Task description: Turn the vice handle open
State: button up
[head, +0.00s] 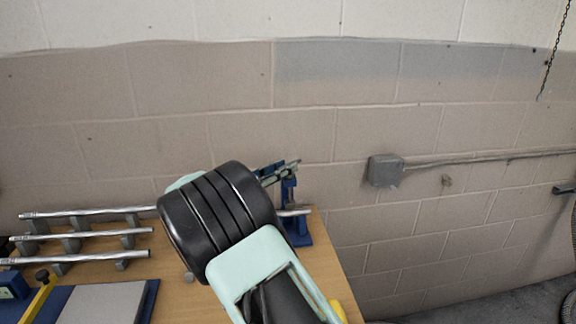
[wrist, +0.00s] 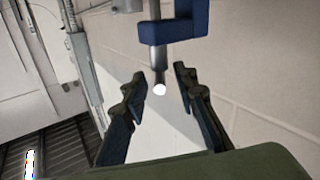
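The blue vice (head: 291,222) stands at the right end of the wooden bench in the head view, partly hidden behind my arm. Its blue body (wrist: 186,25) also shows at the top of the wrist view. A metal rod with a pale round end (wrist: 159,89), apparently the vice handle, extends down from the blue body. My gripper (wrist: 160,76) is open, with one dark finger on each side of the rod's end. Gaps show on both sides and no contact is visible. My arm hides most of the gripper in the head view.
Several metal rods (head: 84,213) rest on grey stands at the bench's left. A grey plate on a blue base (head: 108,302) and a yellow lever (head: 41,297) are at the front left. A block wall stands behind, with a grey conduit box (head: 385,170).

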jog(key=shift+x, duration=1.05)
grip_shut()
